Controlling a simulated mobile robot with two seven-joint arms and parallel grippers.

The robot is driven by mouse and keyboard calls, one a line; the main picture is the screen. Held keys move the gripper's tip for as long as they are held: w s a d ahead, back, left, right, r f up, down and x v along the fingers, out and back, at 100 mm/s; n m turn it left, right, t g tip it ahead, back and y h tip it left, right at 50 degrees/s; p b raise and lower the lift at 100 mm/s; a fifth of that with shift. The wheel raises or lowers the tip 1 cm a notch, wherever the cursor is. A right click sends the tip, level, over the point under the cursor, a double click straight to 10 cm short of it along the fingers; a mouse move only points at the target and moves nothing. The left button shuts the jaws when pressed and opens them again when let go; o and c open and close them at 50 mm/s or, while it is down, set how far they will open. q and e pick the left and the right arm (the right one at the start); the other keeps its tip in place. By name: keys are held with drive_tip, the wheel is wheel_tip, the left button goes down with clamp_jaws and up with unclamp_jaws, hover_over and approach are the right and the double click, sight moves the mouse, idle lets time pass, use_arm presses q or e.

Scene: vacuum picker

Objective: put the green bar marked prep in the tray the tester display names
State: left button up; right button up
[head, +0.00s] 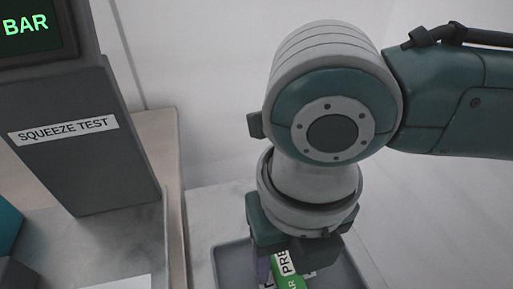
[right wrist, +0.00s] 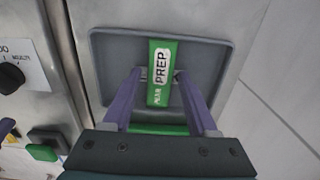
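The green bar (right wrist: 158,95) marked PREP lies in a grey tray (right wrist: 110,60) in the right wrist view. In the head view, the bar (head: 291,276) shows partly below my right gripper, at the bottom edge. My right gripper (right wrist: 159,72) points down at the bar, with a purple finger on each side of it. The fingers look apart, with a small gap beside the bar. The tester display (head: 26,25) at the top left of the head view shows "BAR" in green; any other text is cut off. I see no left gripper clearly.
The grey SQUEEZE TEST tester (head: 85,170) stands left of the tray. A panel with a black knob (right wrist: 12,78) and a dark block with a green top (right wrist: 42,152) show at the left of the right wrist view. The floor right of the tray is clear.

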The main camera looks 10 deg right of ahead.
drive_tip(key=shift+o, duration=0.5)
use_arm(q)
drive_tip(key=shift+a, duration=0.1)
use_arm(e)
drive_tip(key=shift+r, duration=0.1)
